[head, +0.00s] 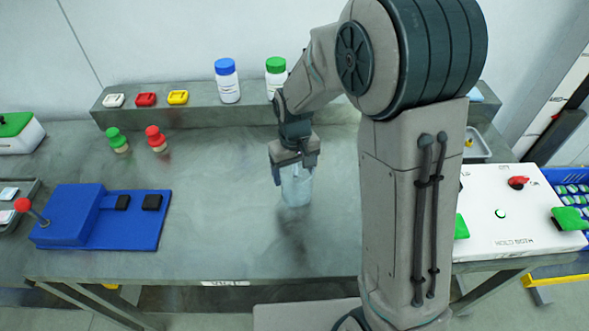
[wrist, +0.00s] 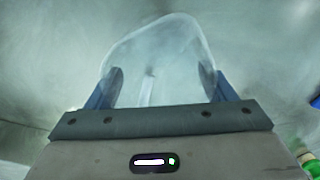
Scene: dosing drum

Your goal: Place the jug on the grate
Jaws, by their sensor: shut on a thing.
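The jug (head: 296,187) is clear and pale blue, seen in the head view over the middle of the grey table. My gripper (head: 292,168) is shut on its upper part from above. In the wrist view the translucent jug (wrist: 155,65) sits between my two blue fingers (wrist: 160,88). A dark shadow lies on the table in front of it; whether its base touches the table I cannot tell. I cannot make out a grate; my arm hides part of the table's right side.
A blue box with a red-knobbed lever (head: 75,215) stands at left. Green (head: 115,138) and red (head: 155,137) knobs stand behind. Bottles with blue (head: 227,82) and green (head: 276,75) caps stand on the back ledge. A white panel (head: 505,225) is at right. The table's front middle is clear.

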